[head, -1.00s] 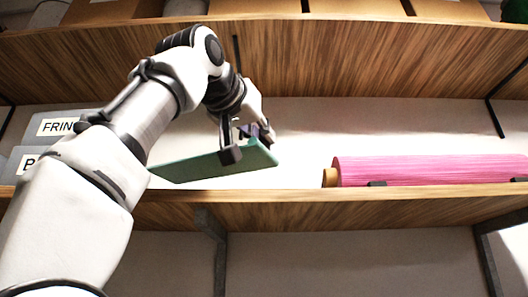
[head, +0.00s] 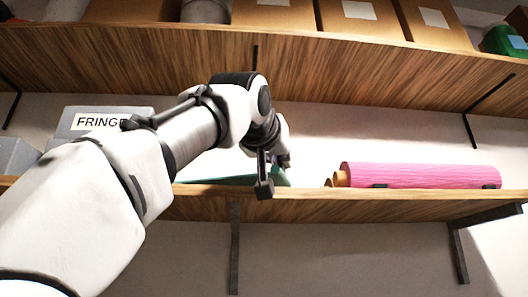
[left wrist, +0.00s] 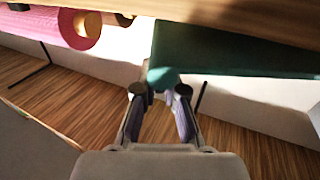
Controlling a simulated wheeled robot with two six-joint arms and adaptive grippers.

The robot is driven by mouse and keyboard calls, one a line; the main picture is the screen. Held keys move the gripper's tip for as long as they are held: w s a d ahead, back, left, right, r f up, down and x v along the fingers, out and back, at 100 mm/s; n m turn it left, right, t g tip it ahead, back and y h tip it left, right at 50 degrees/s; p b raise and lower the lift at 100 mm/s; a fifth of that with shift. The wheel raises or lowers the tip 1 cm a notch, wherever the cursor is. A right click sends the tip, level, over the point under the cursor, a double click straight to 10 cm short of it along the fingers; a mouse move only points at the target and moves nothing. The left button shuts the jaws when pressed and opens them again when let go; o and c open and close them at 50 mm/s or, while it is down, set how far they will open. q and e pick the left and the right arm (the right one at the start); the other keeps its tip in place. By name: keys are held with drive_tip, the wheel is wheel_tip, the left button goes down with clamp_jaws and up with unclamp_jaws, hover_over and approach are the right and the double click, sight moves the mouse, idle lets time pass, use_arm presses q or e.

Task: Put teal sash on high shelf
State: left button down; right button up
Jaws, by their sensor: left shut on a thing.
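The teal sash (head: 283,178), a flat folded slab, is low over the wooden shelf (head: 370,205), partly hidden by the shelf's front edge and my arm. I cannot tell whether it touches the shelf. My left gripper (head: 273,175) is shut on the sash near its end. In the left wrist view the sash (left wrist: 240,52) stretches to the right from my left fingertips (left wrist: 160,90), which pinch a teal edge. The shelf board (left wrist: 235,22) runs along the top there. My right gripper is not in view.
A pink roll (head: 420,175) lies on the shelf to the right. A grey bin labelled FRINGE (head: 100,122) stands to the left, partly behind my arm. An upper shelf (head: 330,75) holds brown boxes (head: 365,18) and a green item (head: 505,40).

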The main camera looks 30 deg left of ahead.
use_arm(q)
drive_tip(key=shift+w+a+f, duration=0.25)
drive_tip(key=shift+w+f, duration=0.15)
drive_tip(key=shift+w, duration=0.25)
drive_tip(key=shift+s+d+r, duration=0.15)
drive_tip(key=shift+d, duration=0.15)
drive_tip(key=shift+s+d, duration=0.25)
drive_tip(key=shift+s, duration=0.15)
drive_tip(key=shift+w+a+f+b, duration=0.3)
drive_tip(key=shift+a+f+b, duration=0.05)
drive_tip(key=shift+f, duration=0.2)
drive_tip(key=shift+d, duration=0.15)
drive_tip(key=c, duration=1.2)
unclamp_jaws()
drive_tip(key=shift+s, duration=0.15)
drive_tip(key=shift+r, duration=0.1)
